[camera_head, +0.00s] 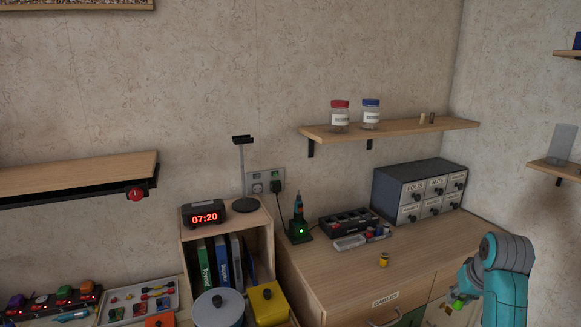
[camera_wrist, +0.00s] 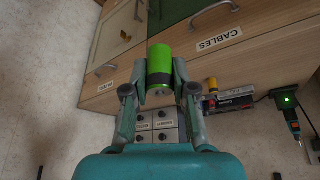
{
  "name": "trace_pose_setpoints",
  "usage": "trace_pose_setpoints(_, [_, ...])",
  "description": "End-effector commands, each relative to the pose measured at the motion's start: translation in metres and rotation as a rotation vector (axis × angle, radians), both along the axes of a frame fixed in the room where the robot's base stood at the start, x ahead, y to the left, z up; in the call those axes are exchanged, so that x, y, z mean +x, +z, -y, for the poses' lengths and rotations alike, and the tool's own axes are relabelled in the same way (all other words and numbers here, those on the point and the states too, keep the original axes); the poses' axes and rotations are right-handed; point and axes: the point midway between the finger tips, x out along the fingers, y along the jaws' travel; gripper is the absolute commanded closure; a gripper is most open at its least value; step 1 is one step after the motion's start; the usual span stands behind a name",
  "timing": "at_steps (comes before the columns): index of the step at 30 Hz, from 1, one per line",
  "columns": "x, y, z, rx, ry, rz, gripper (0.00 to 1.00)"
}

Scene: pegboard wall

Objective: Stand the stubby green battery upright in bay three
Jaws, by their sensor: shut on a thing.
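The stubby green battery (camera_wrist: 160,66) is held between the two fingers of my gripper (camera_wrist: 160,76) in the wrist view, bright green with a dark band at one end. In the head view only a small green part of it (camera_head: 457,304) shows at my gripper (camera_head: 461,296), low at the right, off the front of the counter. The black charger with several bays (camera_head: 348,221) stands at the back of the counter, well left of and beyond my gripper. Its bay numbers are too small to read, so I cannot tell which is bay three.
A yellow battery (camera_head: 384,260) stands nearer the front. A green-lit tool in its stand (camera_head: 299,226) is left of the charger, a drawer cabinet (camera_head: 420,190) right. The counter's right front is clear.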

Motion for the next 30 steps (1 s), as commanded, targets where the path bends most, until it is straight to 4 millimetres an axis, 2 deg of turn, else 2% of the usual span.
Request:
trace_pose_setpoints(8, [0.004, -0.037, -0.033, 0.004, 0.027, -0.003, 1.00])
trace_pose_setpoints(14, [0.004, -0.076, -0.068, 0.006, 0.055, -0.005, 1.00])
trace_pose_setpoints(20, [-0.006, -0.140, -0.128, 0.008, 0.106, -0.008, 1.00])
trace_pose_setpoints(27, [-0.039, -0.222, -0.205, 0.004, 0.178, -0.008, 1.00])
trace_pose_setpoints(30, [-0.054, -0.246, -0.228, 0.002, 0.201, -0.006, 1.00])
